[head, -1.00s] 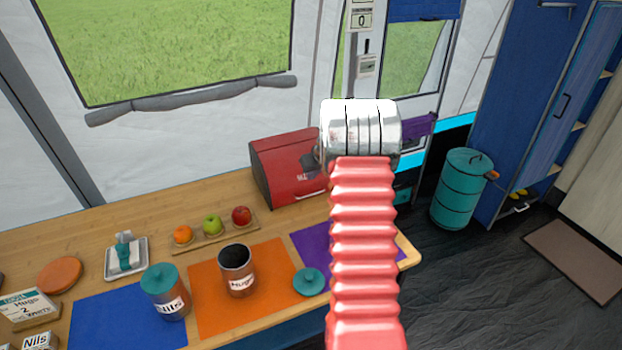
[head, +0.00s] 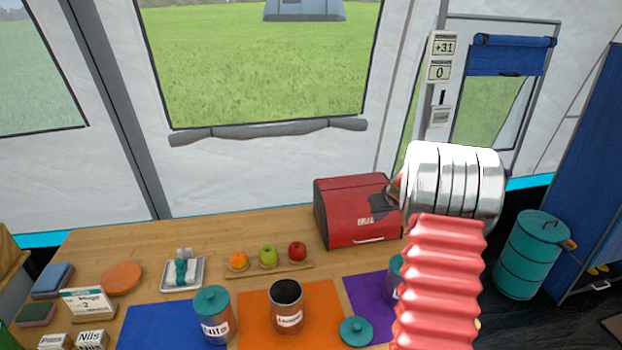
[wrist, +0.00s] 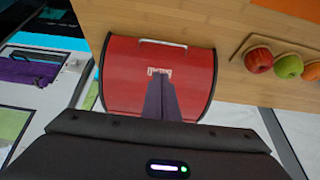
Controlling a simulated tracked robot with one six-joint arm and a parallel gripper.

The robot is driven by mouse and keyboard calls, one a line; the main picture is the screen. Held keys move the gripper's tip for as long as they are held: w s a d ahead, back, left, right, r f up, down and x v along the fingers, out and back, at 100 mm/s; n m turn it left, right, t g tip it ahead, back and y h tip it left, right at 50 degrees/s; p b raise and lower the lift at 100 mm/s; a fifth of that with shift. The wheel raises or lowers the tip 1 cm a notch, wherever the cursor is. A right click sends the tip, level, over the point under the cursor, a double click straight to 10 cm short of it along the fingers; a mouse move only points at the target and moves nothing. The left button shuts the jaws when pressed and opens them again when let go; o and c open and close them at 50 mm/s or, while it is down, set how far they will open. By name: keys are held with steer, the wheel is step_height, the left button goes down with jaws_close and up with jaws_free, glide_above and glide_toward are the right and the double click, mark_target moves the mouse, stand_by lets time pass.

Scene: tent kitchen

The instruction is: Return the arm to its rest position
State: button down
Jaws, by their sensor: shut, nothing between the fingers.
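My arm, with its red ribbed sleeve (head: 440,285) and silver rings (head: 453,187), rises on the right side of the head view. Its far end stands before the right end of the red bread box (head: 350,222). My gripper (wrist: 159,78) shows in the wrist view as two dark fingers close together, shut and empty. They overlap the front of the red bread box (wrist: 125,80) in that view; the gap between them and the box is hard to judge. In the head view my gripper is mostly hidden behind the rings.
The wooden counter (head: 150,245) carries a lidded jar (head: 214,316), an open jar (head: 286,305), a teal lid (head: 356,330) and a fruit board (head: 290,270). Another jar is partly hidden behind my arm. A teal bin (head: 533,255) stands on the floor at right.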

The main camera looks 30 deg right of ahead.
steer(key=s+a+f+m+g+y, duration=0.2)
steer(key=s+a, duration=0.5)
steer(key=a, duration=0.1)
steer(key=s+a+r+n, duration=0.1)
steer(key=s+a+r, duration=0.5)
steer(key=a, duration=0.5)
steer(key=s+a+r+n+t, duration=0.1)
steer(key=s+a+r+n, duration=0.1)
steer(key=s+a+r, duration=0.4)
steer(key=s+a+r+n, duration=0.2)
steer(key=s+a+r, duration=0.5)
steer(key=a, duration=1.1)
steer(key=s, duration=0.4)
steer(key=shift+s+a, duration=0.25)
steer(key=shift+s, duration=0.05)
